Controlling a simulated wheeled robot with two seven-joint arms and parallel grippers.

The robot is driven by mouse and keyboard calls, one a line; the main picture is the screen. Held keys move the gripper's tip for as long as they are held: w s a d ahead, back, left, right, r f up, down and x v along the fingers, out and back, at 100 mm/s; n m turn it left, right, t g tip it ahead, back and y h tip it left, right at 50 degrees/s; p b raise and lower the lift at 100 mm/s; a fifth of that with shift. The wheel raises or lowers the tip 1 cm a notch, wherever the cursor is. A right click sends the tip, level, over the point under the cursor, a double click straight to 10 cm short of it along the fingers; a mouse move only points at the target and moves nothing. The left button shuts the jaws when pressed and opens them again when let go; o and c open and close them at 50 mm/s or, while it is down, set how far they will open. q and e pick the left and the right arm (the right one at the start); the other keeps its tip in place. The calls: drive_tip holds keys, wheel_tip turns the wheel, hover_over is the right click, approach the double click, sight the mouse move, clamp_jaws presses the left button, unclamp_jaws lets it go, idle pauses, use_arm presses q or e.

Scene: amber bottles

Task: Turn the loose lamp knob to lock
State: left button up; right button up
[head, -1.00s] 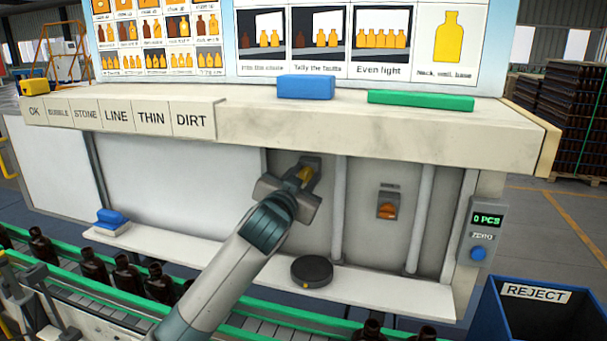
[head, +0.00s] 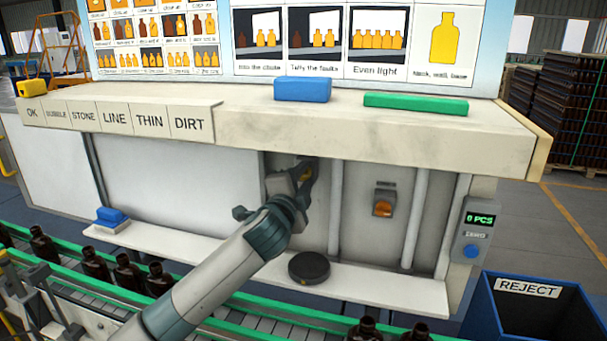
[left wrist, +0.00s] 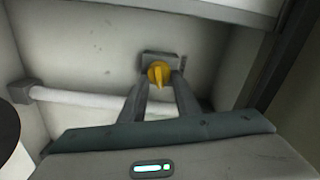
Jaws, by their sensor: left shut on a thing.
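The yellow lamp knob (head: 308,173) sits on a small grey plate on the recessed back panel, under the bench ledge. My left gripper (head: 304,180) reaches it from the lower left and partly hides it. In the left wrist view the knob (left wrist: 158,73) is between the two fingertips of my left gripper (left wrist: 160,84), which is shut on it. The knob's pointed end faces down in that view. My right gripper is not in view.
An orange switch (head: 384,208) is on the panel to the right, past a vertical white tube (head: 335,208). A black round puck (head: 309,267) lies on the lower shelf (head: 390,285). A counter box (head: 477,225) and blue reject bin (head: 530,310) stand at right.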

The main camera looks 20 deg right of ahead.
use_arm(q)
drive_tip(key=shift+f+m, duration=0.1)
drive_tip(key=shift+m, duration=1)
drive_tip(key=shift+f+m+p, duration=0.1)
drive_tip(key=shift+m+p, duration=0.3)
drive_tip(key=shift+m, duration=0.1)
drive_tip(key=o, duration=1)
drive_tip(key=shift+o, duration=0.2)
drive_tip(key=shift+s, duration=0.15)
